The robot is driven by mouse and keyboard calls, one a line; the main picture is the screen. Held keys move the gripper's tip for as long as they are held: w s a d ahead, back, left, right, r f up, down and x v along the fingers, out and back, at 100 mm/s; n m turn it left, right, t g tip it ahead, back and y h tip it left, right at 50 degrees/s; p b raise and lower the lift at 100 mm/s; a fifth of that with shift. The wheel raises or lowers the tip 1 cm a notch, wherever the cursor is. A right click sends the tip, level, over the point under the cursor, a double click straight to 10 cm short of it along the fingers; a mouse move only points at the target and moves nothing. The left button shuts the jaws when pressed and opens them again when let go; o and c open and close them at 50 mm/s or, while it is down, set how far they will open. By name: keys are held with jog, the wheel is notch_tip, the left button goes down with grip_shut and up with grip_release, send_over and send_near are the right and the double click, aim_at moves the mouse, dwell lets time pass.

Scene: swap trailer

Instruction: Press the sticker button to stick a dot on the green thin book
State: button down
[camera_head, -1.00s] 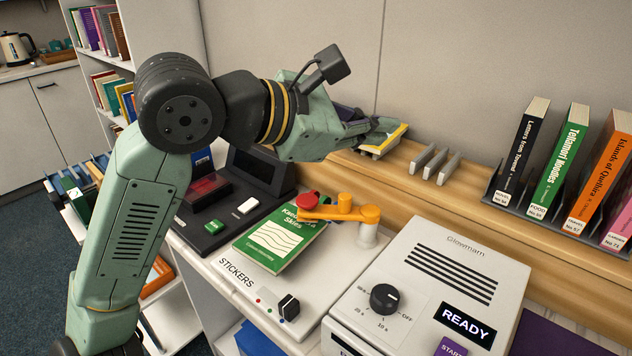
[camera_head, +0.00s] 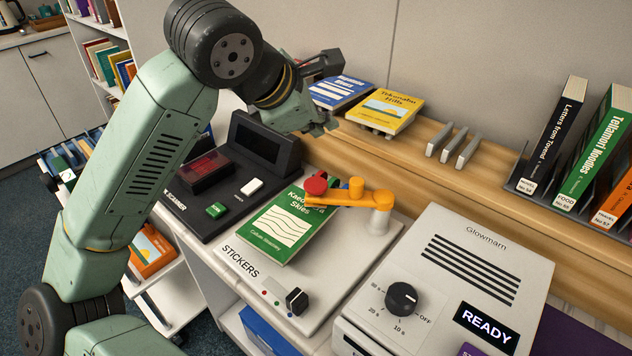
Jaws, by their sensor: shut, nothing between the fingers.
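The green thin book (camera_head: 281,232), titled Kaedora Skies, lies flat on the white sticker station (camera_head: 252,258). An orange arm (camera_head: 347,195) with a red round end (camera_head: 316,184) reaches over the book's top edge; I cannot tell whether it touches the cover. The station's front has small coloured dots and a black knob (camera_head: 297,300). No dot shows on the visible cover. My gripper (camera_head: 322,126) is shut and empty, above and behind the book, near the shelf's edge. My arm hides part of the scanner side.
A black scanner (camera_head: 232,185) stands left of the station. The white Glowmarn machine (camera_head: 450,275) showing READY stands right. On the wooden shelf are a blue book (camera_head: 341,92), a yellow book (camera_head: 385,110), grey dividers (camera_head: 454,144) and a rack of upright books (camera_head: 600,140).

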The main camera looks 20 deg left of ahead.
jog(key=b, duration=0.5)
send_over(319, 186)
notch_tip(319, 186, down, 8)
jog(key=shift+f+b, duration=0.4)
jog(key=shift+b, duration=0.1)
dwell(0.9)
jog(key=shift+f+b, duration=0.4)
jog(key=shift+b, duration=0.35)
jog(key=shift+f+b, duration=0.7)
jog(key=shift+b, duration=0.15)
dwell(0.6)
jog(key=shift+r, duration=0.1)
jog(key=shift+r+p, duration=0.5)
jog(key=shift+r, duration=0.55)
